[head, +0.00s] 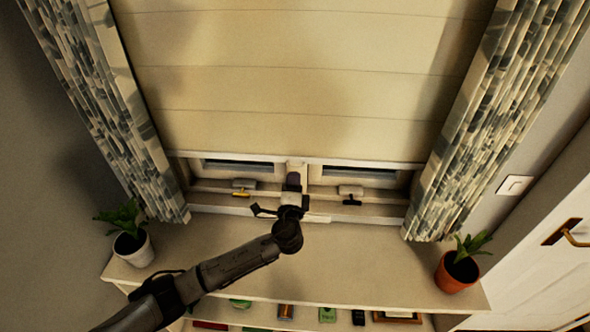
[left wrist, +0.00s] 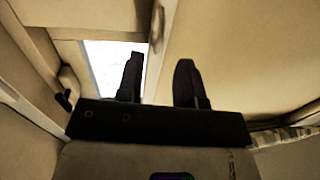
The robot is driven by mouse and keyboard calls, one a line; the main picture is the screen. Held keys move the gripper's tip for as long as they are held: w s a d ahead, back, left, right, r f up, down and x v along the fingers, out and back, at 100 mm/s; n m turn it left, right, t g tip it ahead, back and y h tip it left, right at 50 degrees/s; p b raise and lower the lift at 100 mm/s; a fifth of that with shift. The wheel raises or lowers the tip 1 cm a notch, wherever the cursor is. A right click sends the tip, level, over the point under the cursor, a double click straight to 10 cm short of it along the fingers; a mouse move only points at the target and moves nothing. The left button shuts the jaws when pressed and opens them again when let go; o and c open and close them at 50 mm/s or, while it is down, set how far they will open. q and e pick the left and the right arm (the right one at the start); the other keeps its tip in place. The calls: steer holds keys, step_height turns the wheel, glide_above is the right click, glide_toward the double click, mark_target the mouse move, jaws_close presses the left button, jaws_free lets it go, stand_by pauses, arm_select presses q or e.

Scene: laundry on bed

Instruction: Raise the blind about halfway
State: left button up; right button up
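The cream blind (head: 300,90) hangs over most of the window, its straight bottom edge just above the window's lower frame. In the left wrist view, the blind (left wrist: 245,60) fills the right side, and its lower edge runs toward the space between my fingers. A small rounded piece (left wrist: 157,28) shows at that edge. My left gripper (head: 292,187) is just below the middle of the blind's bottom edge. In the left wrist view, the two dark fingers of my left gripper (left wrist: 160,80) stand apart with a clear gap. Whether they touch the blind is unclear. My right gripper is not in view.
Patterned curtains hang at the left (head: 115,120) and right (head: 480,120). A white-potted plant (head: 133,248) and a terracotta-potted plant (head: 457,272) stand at the ends of the shelf top (head: 370,262). Two window handles (head: 243,187) (head: 351,195) show below the blind.

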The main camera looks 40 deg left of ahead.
arm_select(q)
steer(key=shift+x, duration=2.2)
steer(key=shift+c, duration=0.5)
jaws_close()
